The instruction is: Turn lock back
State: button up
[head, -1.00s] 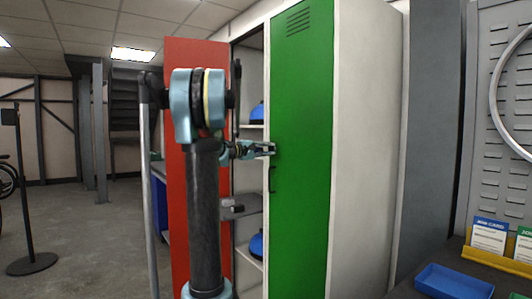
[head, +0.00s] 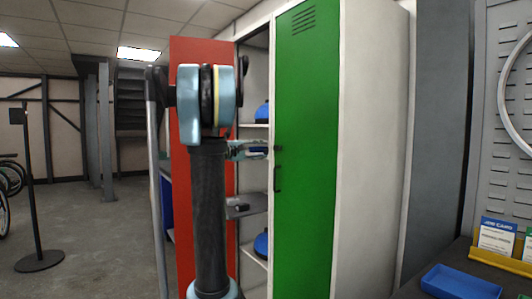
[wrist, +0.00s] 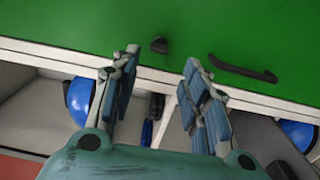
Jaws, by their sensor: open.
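The lock is a small dark knob (wrist: 159,45) on the green locker door (wrist: 70,25), near the door's edge. In the head view the lock (head: 278,148) sits above the black handle (head: 277,179). Its turned position is too small to tell. My gripper (wrist: 160,62) is open and empty. In the wrist view its two fingers are spread to either side of the lock, with the tips short of it. In the head view my gripper (head: 266,149) is just left of the lock, with a small gap between them. The green door looks shut.
A red door (head: 205,60) stands open on the left, beside my arm. The open compartment's shelves (head: 252,207) hold blue helmet-like things (head: 261,243). A blue tray (head: 460,284) lies on the bench at the lower right.

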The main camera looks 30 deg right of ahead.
jog(key=shift+s+a, duration=0.2)
jog(key=shift+a, duration=2.2)
jog(key=shift+f, duration=0.1)
jog(key=s+a+f+y, duration=0.6)
jog(key=s+a+f, duration=0.4)
jog(key=f, duration=0.3)
jog(key=s+a+f+y, duration=0.6)
jog(key=s+a+f, duration=0.4)
jog(key=a+f, duration=0.2)
jog(key=s+a+f+m+y, duration=0.1)
jog(key=s+a+f+y, duration=0.5)
jog(key=s+a+f, duration=0.4)
notch_tip(320, 180, down, 4)
jog(key=shift+s+a+f+t, duration=0.1)
jog(key=shift+s+a+t, duration=0.25)
jog(key=shift+a, duration=0.35)
